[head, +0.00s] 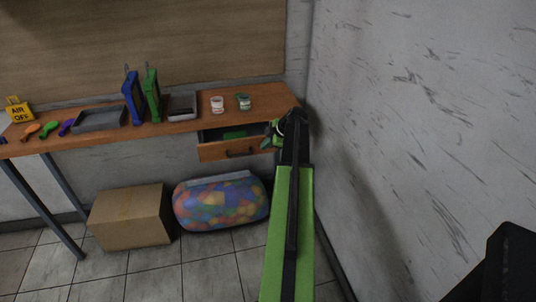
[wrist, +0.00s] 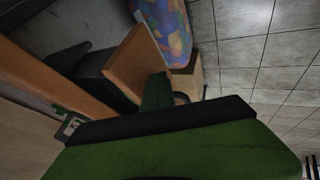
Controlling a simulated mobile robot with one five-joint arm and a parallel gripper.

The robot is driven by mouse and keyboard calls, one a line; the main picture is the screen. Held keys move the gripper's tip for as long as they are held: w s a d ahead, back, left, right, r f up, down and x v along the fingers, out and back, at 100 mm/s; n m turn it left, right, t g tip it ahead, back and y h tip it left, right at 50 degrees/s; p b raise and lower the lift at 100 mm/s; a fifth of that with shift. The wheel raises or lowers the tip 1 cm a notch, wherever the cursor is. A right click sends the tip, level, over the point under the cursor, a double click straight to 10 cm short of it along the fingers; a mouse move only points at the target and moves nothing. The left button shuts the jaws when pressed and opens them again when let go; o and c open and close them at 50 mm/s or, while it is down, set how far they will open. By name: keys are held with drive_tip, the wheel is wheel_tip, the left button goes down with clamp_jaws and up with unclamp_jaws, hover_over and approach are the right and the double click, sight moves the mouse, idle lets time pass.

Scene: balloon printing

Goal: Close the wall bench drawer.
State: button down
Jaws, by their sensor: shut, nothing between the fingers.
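The wall bench (head: 170,119) has a wooden top and stands against the far wall. Its drawer (head: 228,150) is pulled partly open under the right end, with a dark handle on the wooden front and something green inside. In the wrist view the drawer front (wrist: 137,60) is a tilted wooden panel with the dark drawer body behind it. My gripper (head: 270,138) is shut and empty at the right end of the drawer front. In the wrist view my gripper (wrist: 158,92) is close beside the panel; I cannot tell whether it touches. My arm hides the bench's right end.
A cardboard box (head: 131,215) and a bag of coloured balloons (head: 221,201) stand on the tiled floor below the bench. Trays, blue and green frames and two small cups (head: 217,104) stand on top. The right wall (head: 420,120) is close to my arm.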

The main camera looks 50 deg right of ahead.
drive_tip(key=w+d, duration=0.2)
drive_tip(key=w, duration=0.1)
drive_tip(key=w+d, duration=0.3)
drive_tip(key=shift+w+d, duration=0.1)
drive_tip(key=shift+d, duration=0.05)
